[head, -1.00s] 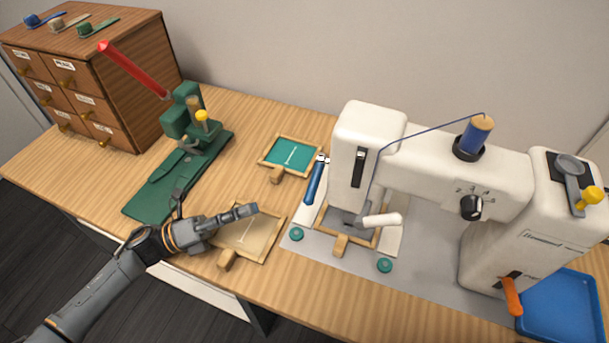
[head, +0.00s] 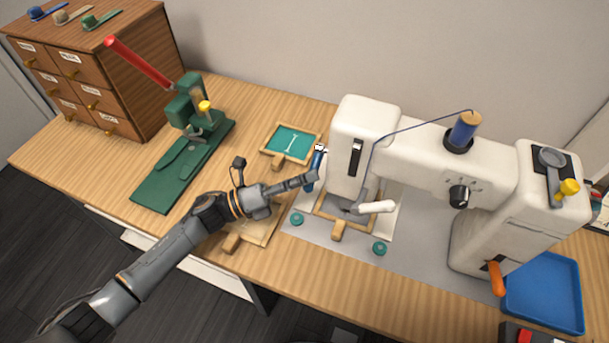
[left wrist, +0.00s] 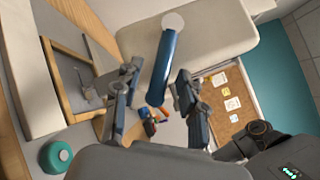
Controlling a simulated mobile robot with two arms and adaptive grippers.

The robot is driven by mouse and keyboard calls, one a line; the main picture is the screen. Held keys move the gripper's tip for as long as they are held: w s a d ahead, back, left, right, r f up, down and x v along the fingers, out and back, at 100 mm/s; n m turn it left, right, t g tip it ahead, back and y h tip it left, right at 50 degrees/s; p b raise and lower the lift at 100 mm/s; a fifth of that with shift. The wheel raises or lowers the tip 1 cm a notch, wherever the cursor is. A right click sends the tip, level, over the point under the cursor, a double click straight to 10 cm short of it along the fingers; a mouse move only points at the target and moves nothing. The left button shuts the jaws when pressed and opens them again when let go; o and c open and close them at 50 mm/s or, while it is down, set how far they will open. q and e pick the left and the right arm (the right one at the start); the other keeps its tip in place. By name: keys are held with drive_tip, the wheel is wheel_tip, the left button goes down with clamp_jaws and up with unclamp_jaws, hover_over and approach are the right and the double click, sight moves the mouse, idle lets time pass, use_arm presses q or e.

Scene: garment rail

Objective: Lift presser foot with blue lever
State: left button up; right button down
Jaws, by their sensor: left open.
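The white sewing machine (head: 420,170) stands on the right half of the table. Its blue lever (head: 317,160) hangs at the left side of the machine head, partly covered by my left gripper in the head view. My left gripper (head: 312,180) is open, with its fingertips at the lever. In the left wrist view the blue lever (left wrist: 164,62) lies between the two spread fingers (left wrist: 157,80), and I cannot tell whether they touch it. The presser foot area (head: 352,205) is under the head, above a wooden frame (head: 338,229); the foot itself is hard to make out.
A white handle (head: 377,207) sticks out below the head. Teal bobbins (head: 296,218) lie in front. A teal framed piece (head: 291,140) is behind my gripper. A green press (head: 185,160) with a red handle stands left, a blue tray (head: 545,290) right.

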drive_tip(key=shift+s, duration=0.15)
use_arm(q)
drive_tip(key=shift+c, duration=0.6)
clamp_jaws()
use_arm(e)
drive_tip(key=shift+s, duration=0.2)
drive_tip(key=shift+r, duration=0.1)
